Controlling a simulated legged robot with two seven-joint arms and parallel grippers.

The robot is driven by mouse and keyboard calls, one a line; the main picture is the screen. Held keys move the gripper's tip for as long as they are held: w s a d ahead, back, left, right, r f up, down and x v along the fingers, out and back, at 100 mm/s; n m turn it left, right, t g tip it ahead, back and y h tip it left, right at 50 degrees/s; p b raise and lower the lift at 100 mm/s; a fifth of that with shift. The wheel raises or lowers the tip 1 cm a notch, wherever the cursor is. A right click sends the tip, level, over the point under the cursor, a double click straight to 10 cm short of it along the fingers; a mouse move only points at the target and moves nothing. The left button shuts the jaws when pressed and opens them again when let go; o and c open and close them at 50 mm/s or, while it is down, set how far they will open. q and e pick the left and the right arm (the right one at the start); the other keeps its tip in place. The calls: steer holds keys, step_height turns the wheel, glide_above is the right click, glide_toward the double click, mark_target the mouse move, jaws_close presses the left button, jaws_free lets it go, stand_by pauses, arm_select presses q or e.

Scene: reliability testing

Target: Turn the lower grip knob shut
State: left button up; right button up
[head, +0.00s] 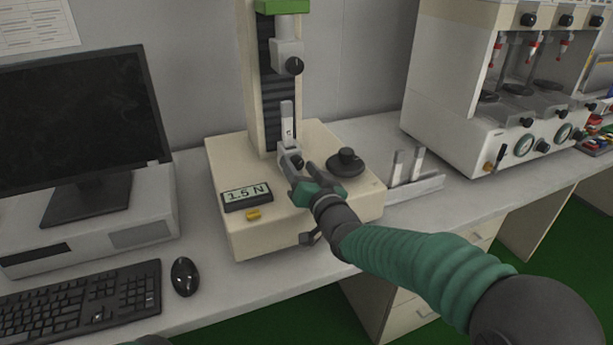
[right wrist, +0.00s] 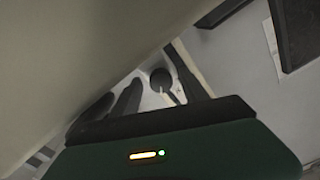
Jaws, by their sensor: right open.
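The lower grip (head: 286,150) is a small light metal block low on the tester's column, with a dark round lower grip knob (head: 298,163) on its front. A pale upright strip (head: 287,122) stands in the lower grip. My right gripper (head: 302,174) is open just in front of the lower knob. In the right wrist view the dark round knob (right wrist: 160,78) shows between the spread dark fingers; I cannot tell whether they touch it. The upper grip (head: 287,52) has a similar dark knob (head: 294,65).
The cream tester base (head: 245,232) carries a display (head: 247,197) reading 1.5 N, a yellow button (head: 253,214) and a black round handle (head: 346,162). A rack with upright strips (head: 418,186) stands at right. A monitor (head: 80,120), keyboard (head: 85,305) and mouse (head: 185,276) are left.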

steer(key=p+v, duration=0.3)
steer(key=v, duration=1.3)
steer(key=shift+s, duration=0.25)
steer(key=shift+d, duration=0.1)
